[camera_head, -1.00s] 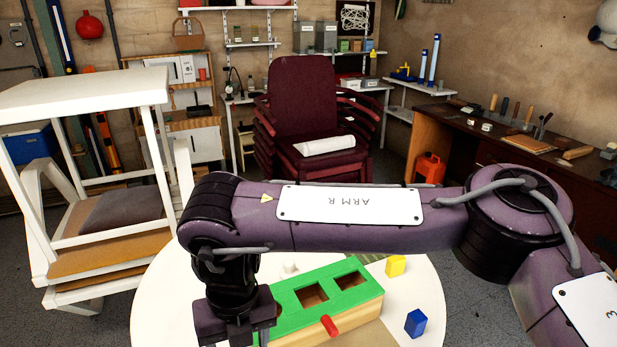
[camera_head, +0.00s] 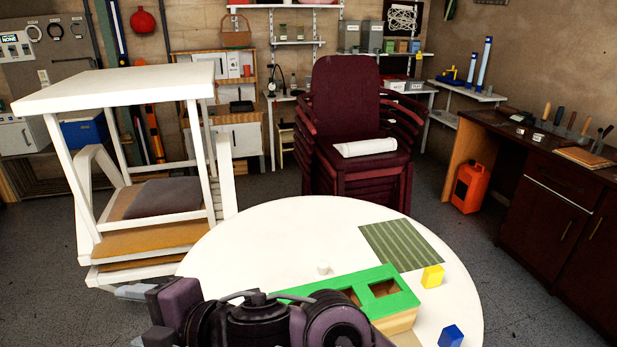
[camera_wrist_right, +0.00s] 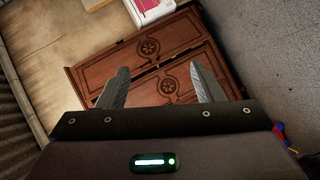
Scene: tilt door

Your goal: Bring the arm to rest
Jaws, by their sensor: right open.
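My right arm is folded low at the bottom of the head view, in front of the round table's near edge. Its right gripper (camera_head: 126,316) points left there, off the table's left side. In the right wrist view the right gripper (camera_wrist_right: 158,66) has its two grey fingers well apart with nothing between them. Behind them a carved dark wooden cabinet (camera_wrist_right: 165,50) shows at a distance. My left gripper is in neither view.
The round white table (camera_head: 290,225) bears a green-topped wooden box (camera_head: 405,297), partly hidden by my arm. A yellow block (camera_head: 432,276), a blue block (camera_head: 451,336), a small white peg (camera_head: 322,268) and a striped mat (camera_head: 402,245) lie around it. White stacked furniture (camera_head: 115,90) stands left.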

